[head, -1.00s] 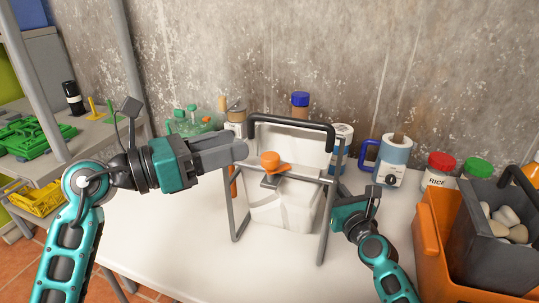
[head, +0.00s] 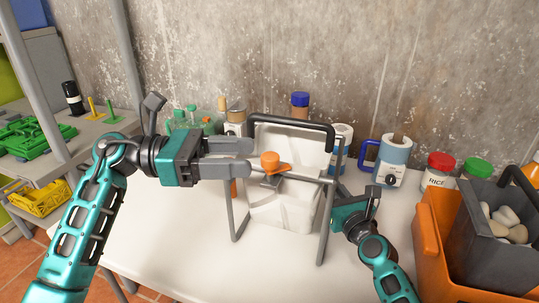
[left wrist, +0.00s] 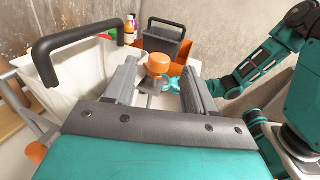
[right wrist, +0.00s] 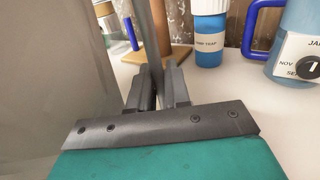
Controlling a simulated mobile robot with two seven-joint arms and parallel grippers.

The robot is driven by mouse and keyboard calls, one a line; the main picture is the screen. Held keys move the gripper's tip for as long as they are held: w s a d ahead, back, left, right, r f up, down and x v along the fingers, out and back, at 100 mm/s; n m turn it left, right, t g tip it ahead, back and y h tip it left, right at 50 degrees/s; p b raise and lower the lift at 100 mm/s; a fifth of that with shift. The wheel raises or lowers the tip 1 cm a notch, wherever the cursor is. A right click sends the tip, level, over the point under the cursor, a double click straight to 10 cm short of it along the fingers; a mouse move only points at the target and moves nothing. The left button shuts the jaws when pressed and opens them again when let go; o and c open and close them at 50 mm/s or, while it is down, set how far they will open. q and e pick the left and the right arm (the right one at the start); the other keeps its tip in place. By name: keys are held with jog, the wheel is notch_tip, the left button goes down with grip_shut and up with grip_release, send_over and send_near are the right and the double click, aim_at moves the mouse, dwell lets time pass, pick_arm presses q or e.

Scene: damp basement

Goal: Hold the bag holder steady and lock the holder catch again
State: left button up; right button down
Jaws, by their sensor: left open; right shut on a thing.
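The bag holder is a grey metal frame (head: 235,205) with a black top handle (head: 290,121), standing upright on the white table with a white bag (head: 285,205) in it. The orange-knobbed holder catch (head: 270,162) sits on the front crossbar. My left gripper (head: 250,158) is open just left of the catch. In the left wrist view the orange knob (left wrist: 160,64) shows between and beyond the open fingers (left wrist: 155,85). My right gripper (right wrist: 160,90) is shut on the frame's right upright (right wrist: 159,40). In the head view its fingers are mostly hidden.
Behind the holder stand a blue-capped jar (head: 300,104) and a blue-handled jar (head: 393,160). Red-lidded (head: 438,170) and green-lidded (head: 476,170) jars stand right, beside an orange crate (head: 432,240) and a grey bin of stones (head: 490,245). The table front is clear.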

aim_at(269, 156)
pick_arm(q)
jog(key=shift+d, duration=2.8)
jog(key=shift+c, duration=0.5)
jog(key=c, duration=0.8)
jog(key=shift+c, duration=0.2)
